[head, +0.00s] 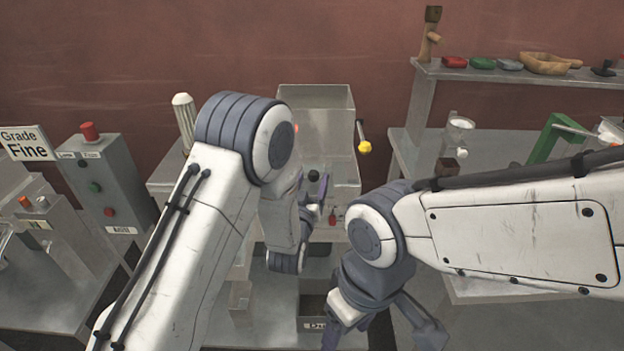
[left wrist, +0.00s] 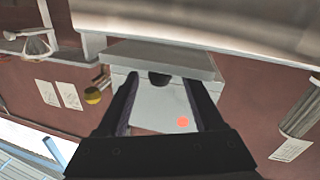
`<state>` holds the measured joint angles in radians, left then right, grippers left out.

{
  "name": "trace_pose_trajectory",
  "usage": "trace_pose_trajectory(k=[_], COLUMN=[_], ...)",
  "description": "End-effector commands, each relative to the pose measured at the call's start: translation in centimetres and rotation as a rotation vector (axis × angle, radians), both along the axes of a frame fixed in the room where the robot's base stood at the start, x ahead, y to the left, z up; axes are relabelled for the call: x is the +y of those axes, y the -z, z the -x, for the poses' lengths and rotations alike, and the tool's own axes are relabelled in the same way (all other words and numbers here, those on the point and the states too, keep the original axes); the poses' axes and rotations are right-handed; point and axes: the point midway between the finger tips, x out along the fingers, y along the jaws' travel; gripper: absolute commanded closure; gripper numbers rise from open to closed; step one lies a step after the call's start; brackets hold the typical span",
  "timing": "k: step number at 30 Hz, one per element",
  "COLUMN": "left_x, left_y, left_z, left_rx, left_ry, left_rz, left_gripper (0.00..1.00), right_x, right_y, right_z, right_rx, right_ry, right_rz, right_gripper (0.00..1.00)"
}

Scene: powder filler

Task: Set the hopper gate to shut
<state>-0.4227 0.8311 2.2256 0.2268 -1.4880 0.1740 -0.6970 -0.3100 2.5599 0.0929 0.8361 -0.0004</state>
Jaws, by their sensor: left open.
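The grey powder filler with its box-shaped hopper (head: 318,110) stands at the middle back in the head view. A black round knob (head: 313,175) is on its front. In the left wrist view the black knob (left wrist: 159,79) shows between the far ends of the fingers. My left gripper (head: 313,190) is open around or just in front of it; contact cannot be told. A lever with a yellow ball (head: 365,147) sticks out at the hopper's right, and the yellow ball (left wrist: 92,96) also shows in the wrist view. My right gripper (head: 388,335) is open and empty, low at front.
A control box (head: 105,185) with red and green buttons and a "Grade Fine" sign (head: 25,145) stand at left. A shelf (head: 500,75) with scoops and small coloured items is at back right. A dark bin (head: 312,312) sits below the filler.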

Motion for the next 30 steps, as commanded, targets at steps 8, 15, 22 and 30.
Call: trace_pose_trajectory(k=[8, 15, 22, 30], left_x=[-0.06, -0.05, -0.04, -0.03], left_y=[0.04, 0.04, 0.04, 0.04], left_z=[-0.24, -0.22, -0.22, -0.21], left_rx=[0.0, 0.0, 0.0, 0.0], left_ry=[0.0, 0.0, 0.0, 0.0], left_rz=[0.0, 0.0, 0.0, 0.0], left_gripper=[0.31, 1.0, 1.0, 1.0], right_x=[-0.01, -0.01, 0.0, 0.0], right_y=[-0.03, -0.03, -0.03, -0.04], right_z=[0.01, 0.01, 0.0, 0.0], right_rx=[0.0, 0.0, 0.0, 0.0], right_ry=[0.0, 0.0, 0.0, 0.0], right_rz=[0.0, 0.0, 0.0, 0.0], right_gripper=[0.31, 0.31, 0.31, 0.31])
